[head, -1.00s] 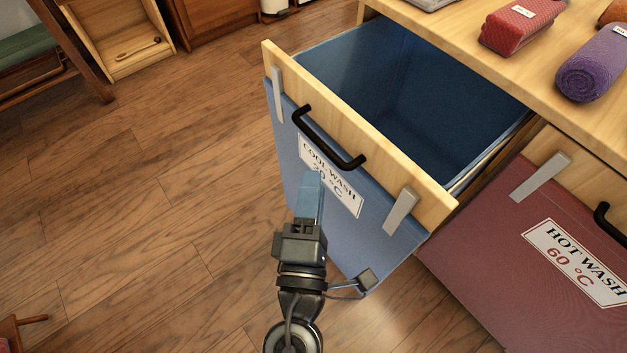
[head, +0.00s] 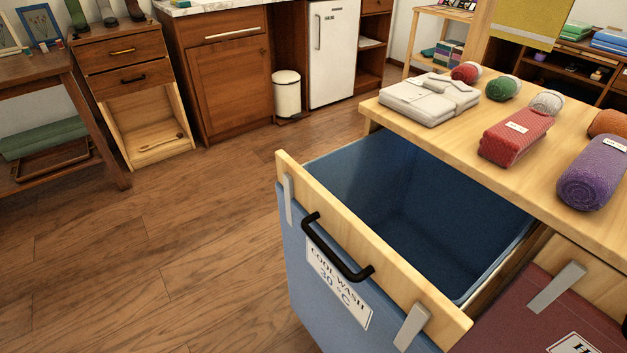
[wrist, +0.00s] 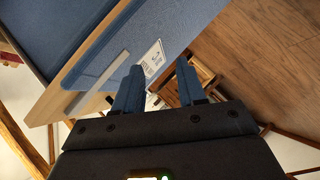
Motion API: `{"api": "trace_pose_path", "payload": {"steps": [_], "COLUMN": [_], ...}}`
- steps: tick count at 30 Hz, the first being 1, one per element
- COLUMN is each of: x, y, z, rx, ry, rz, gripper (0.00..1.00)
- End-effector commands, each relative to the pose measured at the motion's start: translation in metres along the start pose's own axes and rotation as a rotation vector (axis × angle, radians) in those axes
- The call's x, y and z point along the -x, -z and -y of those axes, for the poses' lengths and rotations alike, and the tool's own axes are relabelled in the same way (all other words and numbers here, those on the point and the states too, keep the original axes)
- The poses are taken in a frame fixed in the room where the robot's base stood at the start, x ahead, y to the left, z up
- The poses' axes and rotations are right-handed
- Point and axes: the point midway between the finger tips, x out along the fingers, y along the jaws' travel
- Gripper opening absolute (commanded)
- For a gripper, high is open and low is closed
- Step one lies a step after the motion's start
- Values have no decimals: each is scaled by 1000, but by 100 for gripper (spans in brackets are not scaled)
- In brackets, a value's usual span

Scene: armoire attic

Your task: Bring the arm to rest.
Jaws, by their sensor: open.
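My gripper (wrist: 160,88) shows in the wrist view with its two blue fingers apart and nothing between them. In that view the blue front panel of the cool wash drawer (wrist: 135,40) is beside and beyond the left finger; I cannot tell whether they touch. My gripper and arm are out of the head view. The cool wash drawer (head: 385,297) stands pulled out there, with a black handle (head: 335,250) and an empty-looking blue bin (head: 400,200) inside.
A red hot wash front (head: 520,325) is at the lower right. The wooden counter (head: 450,138) holds folded white cloth (head: 428,97) and several rolled textiles, including a purple roll (head: 594,175). A white waste bin (head: 287,94) stands by the far cabinets. The wooden floor on the left is clear.

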Motion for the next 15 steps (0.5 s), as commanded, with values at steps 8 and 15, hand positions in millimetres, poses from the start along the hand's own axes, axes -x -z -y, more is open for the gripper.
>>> {"api": "trace_pose_path", "payload": {"steps": [8, 15], "x": [97, 156], "y": [-34, -40], "z": [-26, -76], "rx": [-511, -832], "ry": [71, -4], "rz": [-50, -98], "gripper": [40, 40]}}
